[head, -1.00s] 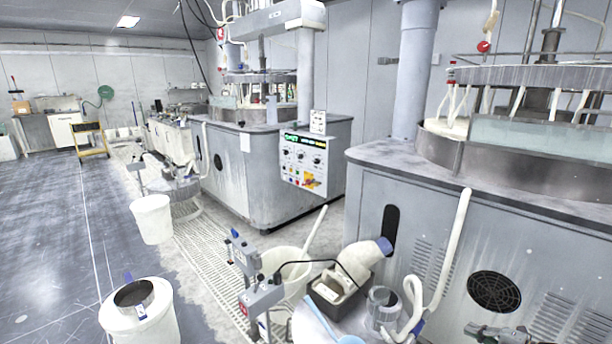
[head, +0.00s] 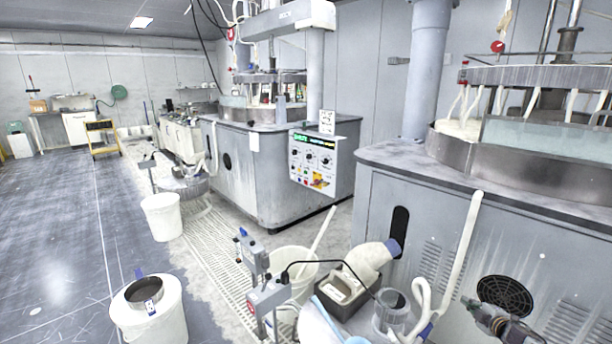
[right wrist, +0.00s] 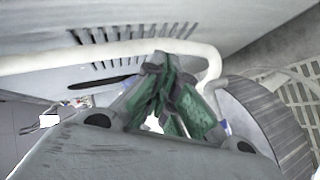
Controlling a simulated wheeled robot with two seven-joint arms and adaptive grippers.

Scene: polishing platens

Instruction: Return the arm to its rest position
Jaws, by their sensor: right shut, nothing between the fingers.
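My right gripper (head: 472,303) shows at the bottom right of the head view, in front of the lower grey side of the near polishing machine (head: 400,165). In the right wrist view its green-padded fingers (right wrist: 162,62) are together, with nothing between them. A pale hose (right wrist: 90,55) and the slotted machine side lie beyond the fingers there. My left gripper is not in view.
A round black vent (head: 505,296) and a hanging white hose (head: 458,250) are close to my right gripper. Buckets, a grey crate (head: 338,308) and a clear jar (head: 391,308) crowd the bottom middle. Open floor (head: 60,240) lies at left.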

